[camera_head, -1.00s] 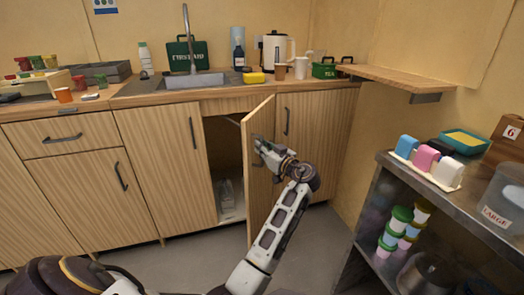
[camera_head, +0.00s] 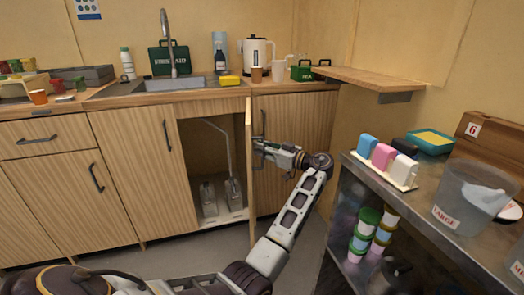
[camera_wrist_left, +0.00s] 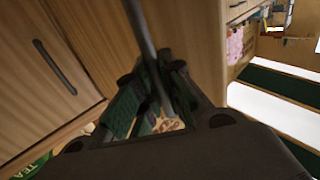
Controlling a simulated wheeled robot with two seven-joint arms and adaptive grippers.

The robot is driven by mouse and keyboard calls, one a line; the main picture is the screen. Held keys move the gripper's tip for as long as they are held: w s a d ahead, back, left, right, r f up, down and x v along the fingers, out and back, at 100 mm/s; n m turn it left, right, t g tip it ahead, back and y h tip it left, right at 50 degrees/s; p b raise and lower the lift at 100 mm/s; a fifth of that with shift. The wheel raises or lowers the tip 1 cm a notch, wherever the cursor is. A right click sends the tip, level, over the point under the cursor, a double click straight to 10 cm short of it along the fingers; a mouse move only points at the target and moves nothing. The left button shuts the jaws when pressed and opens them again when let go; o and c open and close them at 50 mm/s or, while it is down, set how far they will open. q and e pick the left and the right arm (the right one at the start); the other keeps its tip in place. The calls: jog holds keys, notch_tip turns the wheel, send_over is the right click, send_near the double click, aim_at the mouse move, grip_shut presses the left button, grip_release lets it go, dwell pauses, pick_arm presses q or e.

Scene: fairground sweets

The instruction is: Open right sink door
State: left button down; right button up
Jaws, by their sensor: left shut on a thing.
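The right sink door (camera_head: 249,165) stands open and shows almost edge-on in the head view. My left gripper (camera_head: 262,151) is on the right side of this door, at its outer face. In the left wrist view the dark bar handle (camera_wrist_left: 141,28) runs down between the fingers of my left gripper (camera_wrist_left: 158,100), which are shut on it. The door's wood face lies behind the handle. The cupboard interior (camera_head: 207,155) is exposed, with a pale pipe and light objects on its floor. The left sink door (camera_head: 150,160) is closed. My right gripper is out of view.
A closed cabinet door (camera_head: 300,125) stands right of the opening, behind my left gripper. A metal shelf unit (camera_head: 420,215) with tubs and a clear container (camera_head: 470,195) stands close on the right. A wall shelf (camera_head: 370,78) juts out above. Floor shows before the cabinets.

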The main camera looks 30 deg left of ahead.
pick_arm(q)
jog(key=shift+w+d+f+g, duration=0.2)
jog(key=shift+w+d+g, duration=0.1)
jog(key=shift+d, duration=0.2)
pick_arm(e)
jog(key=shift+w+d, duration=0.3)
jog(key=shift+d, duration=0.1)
pick_arm(q)
jog(key=c, duration=1.5)
grip_release()
jog(key=shift+r, duration=0.1)
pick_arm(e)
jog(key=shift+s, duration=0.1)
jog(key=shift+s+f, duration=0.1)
pick_arm(q)
jog(key=shift+s+a+r, duration=0.1)
jog(key=shift+a, duration=0.05)
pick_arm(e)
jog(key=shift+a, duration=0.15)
